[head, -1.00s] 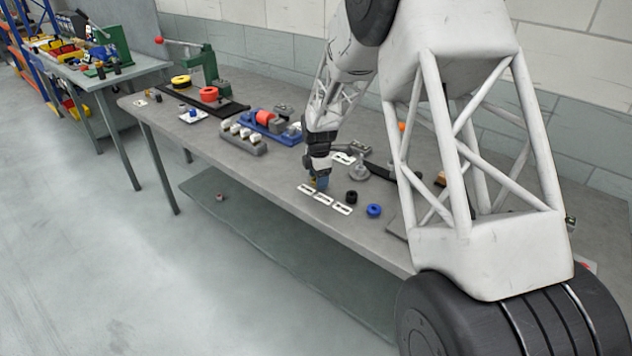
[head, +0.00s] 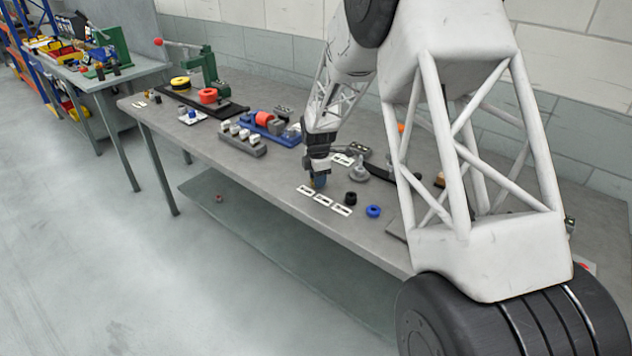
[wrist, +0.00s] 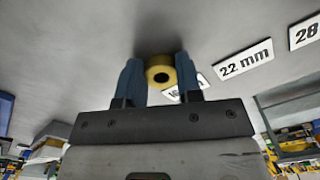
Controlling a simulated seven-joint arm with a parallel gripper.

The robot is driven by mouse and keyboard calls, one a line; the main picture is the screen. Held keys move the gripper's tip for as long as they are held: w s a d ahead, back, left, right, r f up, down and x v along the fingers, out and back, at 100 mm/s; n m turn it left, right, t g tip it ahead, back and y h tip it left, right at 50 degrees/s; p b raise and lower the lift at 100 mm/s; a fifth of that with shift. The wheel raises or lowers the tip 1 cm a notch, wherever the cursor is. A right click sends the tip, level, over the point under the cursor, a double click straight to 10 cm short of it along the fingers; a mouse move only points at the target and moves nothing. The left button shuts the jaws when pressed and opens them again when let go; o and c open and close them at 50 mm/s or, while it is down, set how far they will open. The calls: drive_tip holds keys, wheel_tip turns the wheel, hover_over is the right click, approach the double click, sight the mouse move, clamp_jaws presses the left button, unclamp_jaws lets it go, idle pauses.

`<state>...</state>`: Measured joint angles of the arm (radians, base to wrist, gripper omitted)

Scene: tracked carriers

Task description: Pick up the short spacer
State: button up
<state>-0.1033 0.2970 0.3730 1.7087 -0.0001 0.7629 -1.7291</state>
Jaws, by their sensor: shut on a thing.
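A short yellow ring-shaped spacer (wrist: 160,62) with a dark central hole sits between the two blue fingers of my gripper (wrist: 159,74) in the wrist view. My gripper is shut on it, with one finger on each side. In the head view my gripper (head: 319,183) is low over the bench, beside the white label cards, and mostly hides the spacer. I cannot tell whether the spacer touches the bench. A black spacer (head: 351,198) and a blue spacer (head: 373,211) stand to the right.
White cards lie on the bench (head: 270,185); one reads 22 mm (wrist: 245,60), and another, partly hidden card (wrist: 187,91) is behind the spacer. A grey stepped piece (head: 359,173) stands close right of my gripper. A grey rack with white pieces (head: 243,138) is farther left.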

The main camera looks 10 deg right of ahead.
drive_tip(key=shift+r, duration=0.1)
drive_tip(key=shift+r, duration=0.75)
wheel_tip(320, 180, up, 2)
drive_tip(key=shift+r, duration=0.1)
drive_tip(key=s, duration=0.5)
drive_tip(key=s+d, duration=0.1)
drive_tip(key=s, duration=0.4)
drive_tip(key=s+r, duration=0.1)
drive_tip(key=s, duration=0.5)
drive_tip(key=shift+d, duration=0.3)
drive_tip(key=shift+w+r, duration=0.1)
